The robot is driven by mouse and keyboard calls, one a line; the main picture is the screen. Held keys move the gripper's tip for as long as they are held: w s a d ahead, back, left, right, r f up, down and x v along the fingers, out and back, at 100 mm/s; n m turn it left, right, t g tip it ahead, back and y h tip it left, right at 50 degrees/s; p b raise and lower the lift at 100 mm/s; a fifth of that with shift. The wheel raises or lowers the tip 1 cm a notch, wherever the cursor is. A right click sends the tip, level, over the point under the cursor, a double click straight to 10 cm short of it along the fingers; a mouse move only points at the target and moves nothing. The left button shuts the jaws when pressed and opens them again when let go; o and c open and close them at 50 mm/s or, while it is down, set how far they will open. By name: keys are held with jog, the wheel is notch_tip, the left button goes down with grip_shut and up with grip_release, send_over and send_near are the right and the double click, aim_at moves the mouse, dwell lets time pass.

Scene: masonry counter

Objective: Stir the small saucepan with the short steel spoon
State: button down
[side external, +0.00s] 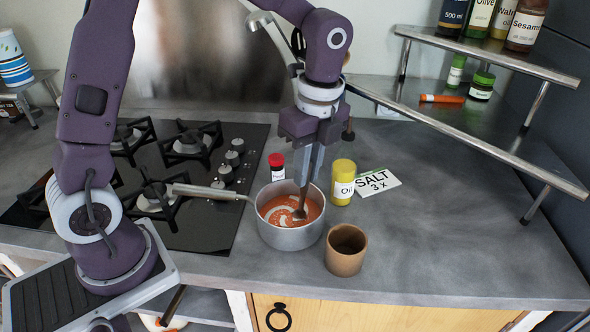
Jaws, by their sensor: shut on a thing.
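The small saucepan (290,236) is grey metal and stands on the counter right of the hob, its long handle (212,192) pointing left. It holds orange-red soup (278,207) with a pale swirl. My gripper (308,168) is above the pan, pointing down, shut on a slim spoon (301,205). The spoon looks dark and brownish here, so I cannot tell if it is steel. Its lower end is in the soup, right of the pan's middle. My fingers hide much of its upper part.
A red-capped bottle (277,168) stands behind the pan. A yellow oil jar (343,183) and a salt card (373,182) are at its right. A brown cup (346,251) stands close at front right. The counter (450,240) farther right is clear.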

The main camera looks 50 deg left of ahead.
jog(key=shift+s+a, duration=0.6)
jog(key=shift+a, duration=0.05)
jog(key=shift+r, duration=0.15)
jog(key=r, duration=0.6)
jog(key=shift+w+d+r, duration=0.25)
jog(key=shift+w+r, duration=0.05)
jog(key=shift+r, duration=0.7)
notch_tip(320, 180, up, 4)
dwell(0.6)
